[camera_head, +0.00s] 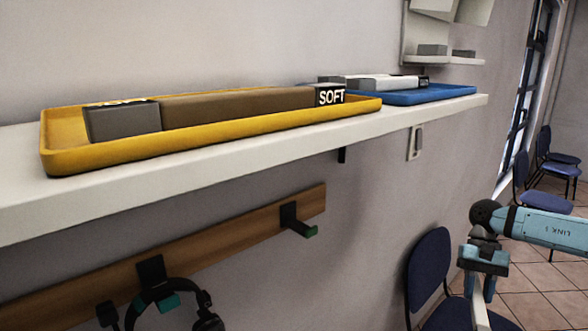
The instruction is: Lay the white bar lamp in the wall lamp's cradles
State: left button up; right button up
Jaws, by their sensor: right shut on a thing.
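A white bar (385,82), which looks like the white bar lamp, lies in a blue tray (430,97) on the wall shelf. Its label is too small to read. A white wall fixture (448,60) at the top right bears two grey blocks (432,49), which look like the wall lamp's cradles; its top is cut off. My right gripper (482,275) is at the lower right, below the shelf and apart from the trays. It points down and is shut on a narrow pale thing (480,308), whose lower end is out of view. My left gripper is not in view.
A yellow tray (222,135) on the white shelf (190,165) holds a brown bar marked SOFT (240,105). Below, a wooden rail (240,238) has hooks and headphones (170,300). A blue chair (428,270) stands behind my right gripper, with more chairs (555,165) farther right.

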aim_at(475, 293)
jog(key=f+n, duration=0.1)
jog(key=s+a+f+n+h, duration=0.1)
jog(key=shift+s+f+g, duration=0.2)
jog(key=shift+f+g, duration=0.1)
jog(key=w+a+n+h, duration=0.1)
jog(key=a+n+h, duration=0.1)
jog(key=a, duration=1.6)
jog(key=shift+w+r+n, duration=0.2)
jog(key=shift+w+n, duration=0.1)
jog(key=shift+n, duration=0.4)
